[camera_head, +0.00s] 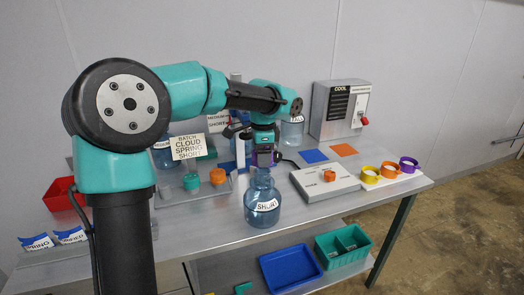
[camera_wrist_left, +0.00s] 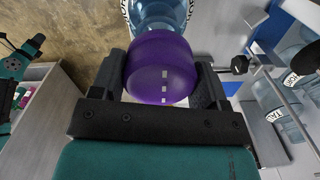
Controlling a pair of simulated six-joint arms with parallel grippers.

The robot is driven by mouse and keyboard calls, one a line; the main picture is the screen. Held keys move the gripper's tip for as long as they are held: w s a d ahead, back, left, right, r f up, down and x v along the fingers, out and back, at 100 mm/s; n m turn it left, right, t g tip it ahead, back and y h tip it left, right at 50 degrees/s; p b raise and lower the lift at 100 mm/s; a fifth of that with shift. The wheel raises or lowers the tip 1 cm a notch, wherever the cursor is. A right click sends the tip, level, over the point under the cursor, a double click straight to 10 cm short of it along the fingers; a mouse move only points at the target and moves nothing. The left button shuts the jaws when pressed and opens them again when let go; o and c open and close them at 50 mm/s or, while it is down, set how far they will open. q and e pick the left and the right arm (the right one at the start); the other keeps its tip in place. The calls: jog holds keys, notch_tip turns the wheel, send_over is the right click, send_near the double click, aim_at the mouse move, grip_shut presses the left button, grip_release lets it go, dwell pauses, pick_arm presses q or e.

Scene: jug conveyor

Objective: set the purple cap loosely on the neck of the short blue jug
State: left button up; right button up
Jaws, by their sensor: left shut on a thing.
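The short blue jug (camera_head: 262,190), labelled SHORT, stands upright near the front edge of the table. My left gripper (camera_head: 263,158) is directly above its neck. In the left wrist view the left gripper (camera_wrist_left: 163,88) is shut on the purple cap (camera_wrist_left: 160,65), which sits between its two fingers. The blue jug (camera_wrist_left: 160,10) shows just past the cap in that view. The gripper mostly hides the cap and the top of the neck in the head view, so I cannot tell whether cap and neck touch. My right gripper is not in view.
A grey box with an orange knob (camera_head: 329,175) is right of the jug. Yellow (camera_head: 370,175), orange and purple rings lie farther right. A teal cap (camera_head: 191,181) is left of the jug. A tall jug (camera_head: 292,134) stands behind. Blue (camera_head: 290,268) and green trays are below.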

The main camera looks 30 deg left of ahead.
aim_at(262, 171)
pick_arm(q)
jog(key=shift+f, duration=2.6)
jog(key=o, duration=1)
jog(key=shift+c, duration=0.2)
jog(key=shift+o, duration=0.2)
jog(key=shift+r, duration=3.45)
